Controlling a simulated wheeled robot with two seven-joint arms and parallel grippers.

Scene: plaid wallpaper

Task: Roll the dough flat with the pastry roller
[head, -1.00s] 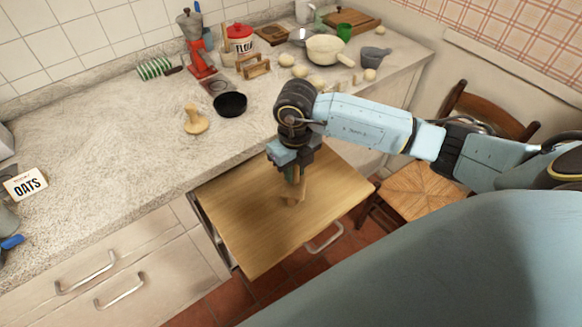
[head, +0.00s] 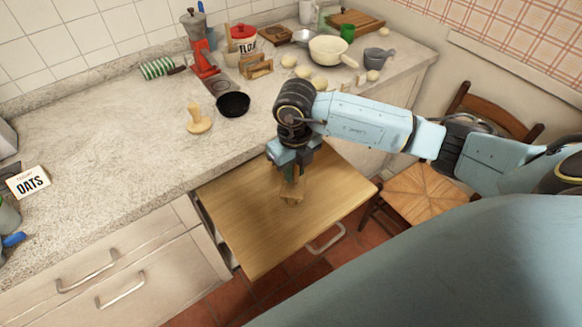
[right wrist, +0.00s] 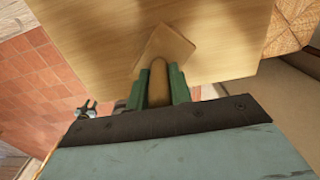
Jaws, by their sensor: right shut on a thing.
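My right gripper (head: 291,172) points down over the wooden pull-out board (head: 240,215). It is shut on the handle of a wooden tool, which I take as the pastry roller (head: 291,194). In the right wrist view the handle is between the green fingers (right wrist: 159,90), with a flat-looking tan head (right wrist: 165,48) beyond. The head is at or just above the board; I cannot tell whether it touches. I see no dough on the board; any under the tool is hidden. My left gripper is not in view.
On the counter (head: 100,150) stand a wooden press-like tool (head: 198,122), a black bowl (head: 233,104), a flour tin (head: 243,40), a cream pan (head: 328,50) and several pale round lumps (head: 319,84). A chair (head: 425,190) is right of the board.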

